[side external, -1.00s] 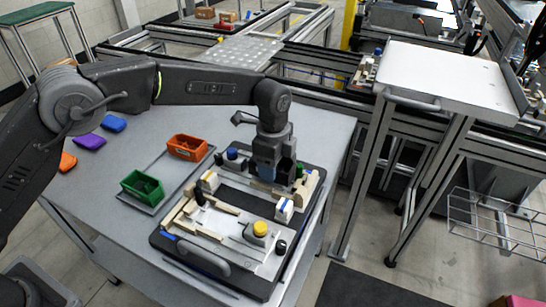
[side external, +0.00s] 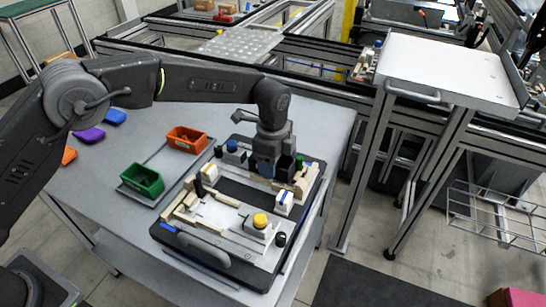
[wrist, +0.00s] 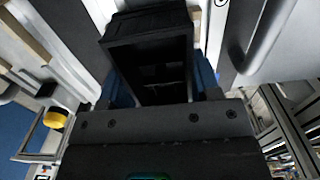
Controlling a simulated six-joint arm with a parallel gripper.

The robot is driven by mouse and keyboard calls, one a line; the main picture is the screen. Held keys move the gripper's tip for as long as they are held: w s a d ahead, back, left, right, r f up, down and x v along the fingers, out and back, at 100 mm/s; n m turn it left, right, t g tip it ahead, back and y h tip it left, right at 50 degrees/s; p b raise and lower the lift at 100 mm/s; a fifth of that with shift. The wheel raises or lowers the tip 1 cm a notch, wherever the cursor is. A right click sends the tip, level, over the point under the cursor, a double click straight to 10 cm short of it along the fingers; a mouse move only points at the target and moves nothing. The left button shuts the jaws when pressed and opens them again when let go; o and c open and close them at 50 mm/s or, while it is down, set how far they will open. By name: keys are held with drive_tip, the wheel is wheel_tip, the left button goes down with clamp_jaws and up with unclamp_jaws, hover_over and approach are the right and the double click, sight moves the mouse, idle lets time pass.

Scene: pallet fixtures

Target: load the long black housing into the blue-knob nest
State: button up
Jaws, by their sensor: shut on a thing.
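My gripper (side external: 267,170) points down over the far part of the dark pallet (side external: 162,235). In the wrist view its blue-padded fingers (wrist: 160,90) are shut on the long black housing (wrist: 148,55), a box-like part with an open, hollow face. In the side view the housing is mostly hidden by my gripper and the fixture. The blue knob (side external: 231,145) stands at the pallet's far left corner, left of my gripper. Whether the housing touches the nest under it cannot be told.
A yellow knob (side external: 260,220) and a black knob (side external: 280,240) stand on the near part of the pallet. A green knob (side external: 300,161) is just right of my gripper. A green bin (side external: 142,181) and an orange bin (side external: 187,140) stand left of the pallet.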

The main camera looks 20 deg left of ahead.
drive_tip(key=shift+f, duration=0.15)
drive_tip(key=o, duration=1.1)
drive_tip(key=shift+c, duration=0.2)
wheel_tip(320, 180, up, 14)
